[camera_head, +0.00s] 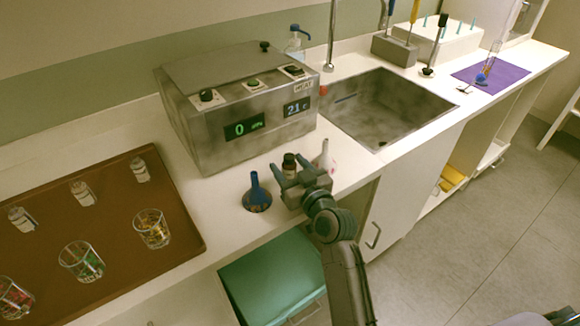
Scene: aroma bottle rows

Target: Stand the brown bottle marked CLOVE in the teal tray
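A small brown bottle (289,165) with a dark cap stands on the white counter in front of the grey bath unit. Any writing on it is too small to read. My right gripper (288,172) reaches in from the lower right, its fingers apart at either side of the bottle. I cannot tell whether they press on it. The gripper hides the bottle's lower part. A teal surface (268,286), perhaps the teal tray, lies below the counter's front edge, partly behind my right arm. My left gripper is not in view.
A blue funnel-shaped item (256,190) stands close left of the gripper and a white funnel-shaped one (325,157) close right. The grey bath unit (238,105) is behind. A brown tray (110,225) with glasses and small jars fills the left counter. A sink (385,105) is right.

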